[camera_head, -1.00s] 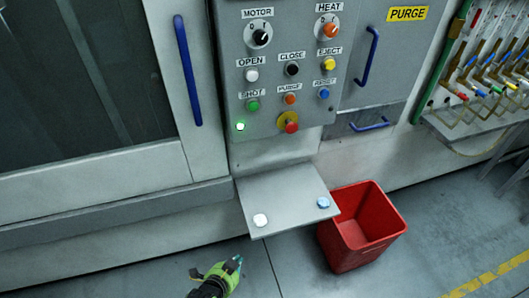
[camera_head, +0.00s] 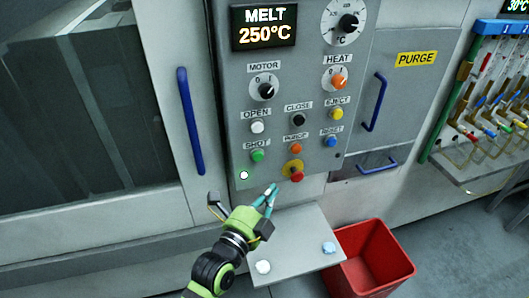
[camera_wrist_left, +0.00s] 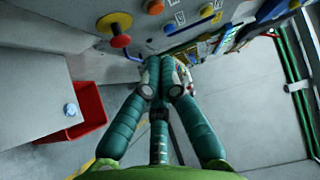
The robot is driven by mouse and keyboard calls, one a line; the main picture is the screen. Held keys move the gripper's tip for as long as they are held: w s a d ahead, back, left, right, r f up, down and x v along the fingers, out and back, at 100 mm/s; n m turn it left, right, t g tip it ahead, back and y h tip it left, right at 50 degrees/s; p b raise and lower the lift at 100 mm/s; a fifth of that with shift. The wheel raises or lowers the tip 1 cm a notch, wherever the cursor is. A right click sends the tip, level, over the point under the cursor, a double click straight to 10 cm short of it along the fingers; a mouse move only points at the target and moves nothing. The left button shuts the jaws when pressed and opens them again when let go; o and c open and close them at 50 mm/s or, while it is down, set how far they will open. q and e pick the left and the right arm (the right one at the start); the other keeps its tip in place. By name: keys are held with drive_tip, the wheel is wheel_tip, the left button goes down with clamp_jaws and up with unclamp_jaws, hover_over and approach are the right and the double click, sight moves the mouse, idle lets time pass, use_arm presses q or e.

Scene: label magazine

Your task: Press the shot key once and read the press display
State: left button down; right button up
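The green shot key (camera_head: 257,155) sits on the grey control panel (camera_head: 300,60) under the SHOT label. The press display (camera_head: 264,27) at the panel's top reads MELT 250°C. My left gripper (camera_head: 269,192) is in front of the panel's lower edge, below the shot key and apart from it. Its teal fingers are together and hold nothing; they also show in the left wrist view (camera_wrist_left: 165,68). The shot key cannot be made out in the wrist view. My right gripper is not in view.
A red stop knob (camera_head: 296,175) on yellow is just right of my left fingertips. A lit lamp (camera_head: 243,175) is below the shot key. A grey shelf (camera_head: 295,245) with two buttons juts out below. A red bin (camera_head: 375,260) stands beside it.

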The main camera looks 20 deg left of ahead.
sight(258, 156)
use_arm(q)
drive_tip(key=shift+r, duration=0.25)
drive_tip(key=shift+s, duration=0.1)
drive_tip(key=w+a+b, duration=0.3)
drive_tip(key=w+a, duration=0.2)
drive_tip(key=w, duration=0.2)
drive_tip(key=shift+w, duration=0.2)
idle(1.5)
drive_tip(key=shift+w+a, duration=0.2)
drive_tip(key=shift+w, duration=0.15)
